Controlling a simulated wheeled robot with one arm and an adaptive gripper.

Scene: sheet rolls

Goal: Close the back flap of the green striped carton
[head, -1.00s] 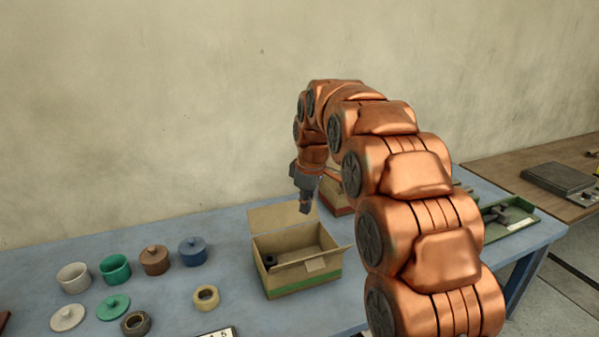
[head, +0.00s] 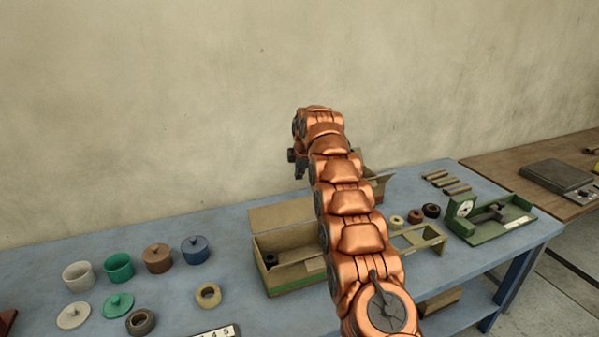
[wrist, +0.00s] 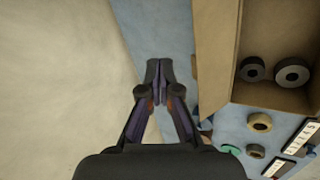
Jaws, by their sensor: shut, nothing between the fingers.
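The green striped carton (head: 293,279) stands on the blue table, its back flap (head: 278,217) raised and leaning back toward the wall. The wrist view shows the back flap (wrist: 214,55) as a tan strip beside the carton's open inside (wrist: 270,98), with a dark roll (wrist: 253,69) and a grey roll (wrist: 292,73) within. My gripper (wrist: 158,68) is shut and empty, over the strip of table between the wall and the flap, apart from the flap. In the head view my gripper (head: 299,174) is above and behind the carton; my arm hides its right end.
A second carton (head: 376,188) is partly hidden behind my arm. Several pots and lids, including a blue pot (head: 195,251), and a tan roll (head: 208,295) lie to the left. A wooden frame (head: 420,240) and green scale (head: 490,216) are at right. The wall (wrist: 60,80) is close behind.

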